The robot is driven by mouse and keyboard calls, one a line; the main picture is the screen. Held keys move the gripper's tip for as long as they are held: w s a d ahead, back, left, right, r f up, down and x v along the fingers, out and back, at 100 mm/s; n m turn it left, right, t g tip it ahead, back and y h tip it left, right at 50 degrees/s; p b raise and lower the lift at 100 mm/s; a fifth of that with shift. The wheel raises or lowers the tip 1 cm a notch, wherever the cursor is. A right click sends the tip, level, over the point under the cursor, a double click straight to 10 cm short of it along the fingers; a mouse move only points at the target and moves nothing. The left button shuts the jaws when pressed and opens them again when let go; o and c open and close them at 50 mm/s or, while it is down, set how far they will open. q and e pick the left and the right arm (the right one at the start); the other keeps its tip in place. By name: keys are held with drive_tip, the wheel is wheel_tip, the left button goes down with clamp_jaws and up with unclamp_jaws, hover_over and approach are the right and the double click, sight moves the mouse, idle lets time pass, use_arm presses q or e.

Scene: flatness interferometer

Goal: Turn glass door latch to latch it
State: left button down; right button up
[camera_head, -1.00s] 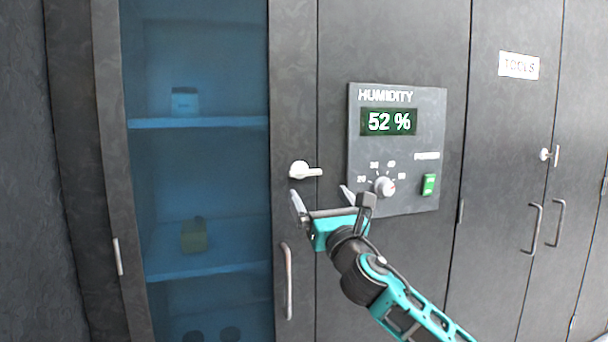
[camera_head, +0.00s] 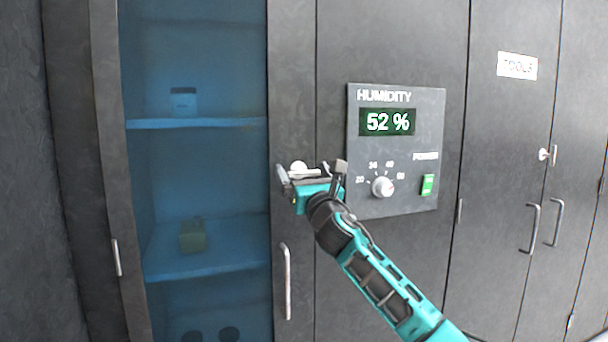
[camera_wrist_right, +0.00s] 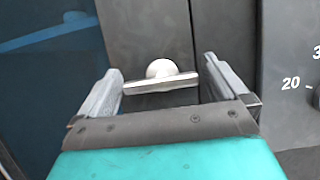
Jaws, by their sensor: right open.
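The glass door latch (camera_head: 298,168) is a silvery-white turn handle on the dark door frame right of the blue glass. In the right wrist view the latch (camera_wrist_right: 160,78) shows between the two fingers of my right gripper (camera_wrist_right: 168,88), with a gap on each side of the lever. The glass door (camera_head: 205,70) looks closed. My left gripper is not in view.
A humidity panel (camera_head: 435,110) with a knob (camera_head: 382,187) and a green power switch (camera_head: 428,184) is just right of my gripper. A vertical door handle (camera_head: 287,280) is below the latch. Closed tool cabinet doors (camera_head: 500,130) stand at the right.

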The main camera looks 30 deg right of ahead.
drive_tip(key=c, duration=1)
drive_tip(key=shift+o, duration=0.2)
